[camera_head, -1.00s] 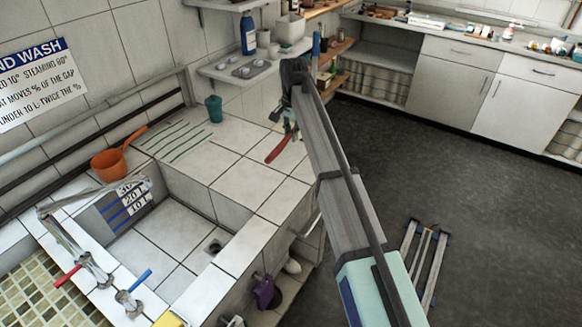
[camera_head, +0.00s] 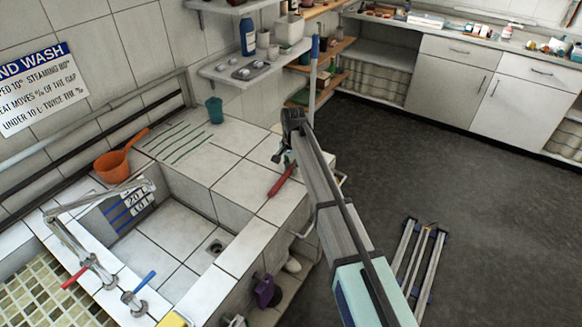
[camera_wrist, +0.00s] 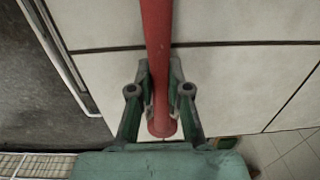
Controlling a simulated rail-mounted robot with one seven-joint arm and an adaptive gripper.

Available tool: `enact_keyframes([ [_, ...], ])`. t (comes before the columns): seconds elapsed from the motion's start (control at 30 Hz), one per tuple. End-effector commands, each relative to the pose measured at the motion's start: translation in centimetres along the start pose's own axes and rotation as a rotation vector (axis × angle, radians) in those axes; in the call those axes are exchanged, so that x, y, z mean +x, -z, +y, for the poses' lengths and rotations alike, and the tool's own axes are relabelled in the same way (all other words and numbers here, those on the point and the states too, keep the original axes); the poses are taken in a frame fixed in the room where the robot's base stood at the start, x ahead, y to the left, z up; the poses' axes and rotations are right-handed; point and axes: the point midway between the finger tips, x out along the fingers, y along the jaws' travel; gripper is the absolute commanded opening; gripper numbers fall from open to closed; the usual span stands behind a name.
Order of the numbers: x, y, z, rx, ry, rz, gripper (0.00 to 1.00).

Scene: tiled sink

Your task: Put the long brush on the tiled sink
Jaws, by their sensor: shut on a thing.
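A red rod-like handle, which looks like the long brush's (camera_head: 282,181), is over the tiled top at the right of the tiled sink (camera_head: 228,183). My gripper (camera_head: 289,157) is shut on it. In the wrist view, my gripper's two fingers (camera_wrist: 161,88) close on either side of the red handle (camera_wrist: 158,35) near its rounded end, above pale tiles. The brush head is not visible. I cannot tell whether the handle touches the tiles.
An orange scoop (camera_head: 118,163) and a teal cup (camera_head: 215,110) stand on the tiled ledge near the wall. A blue-topped pole (camera_head: 314,62) stands behind my arm. The basin (camera_head: 170,240) is open at the left. Shelves with bottles are at the back.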

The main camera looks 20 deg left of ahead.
Motion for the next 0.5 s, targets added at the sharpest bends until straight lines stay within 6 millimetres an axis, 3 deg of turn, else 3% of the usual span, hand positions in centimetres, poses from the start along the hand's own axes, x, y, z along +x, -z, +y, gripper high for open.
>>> enact_keyframes([
  [0.37, 0.49, 0.01, 0.01, 0.000, 0.000, 0.000, 0.00],
  [0.4, 0.48, 0.01, 0.01, 0.000, 0.000, 0.000, 0.24],
  [0.43, 0.46, 0.01, 0.01, 0.000, 0.000, 0.000, 0.34],
  [0.47, 0.45, 0.01, 0.01, 0.000, 0.000, 0.000, 0.41],
  [0.5, 0.45, 0.01, 0.01, 0.000, 0.000, 0.000, 0.41],
])
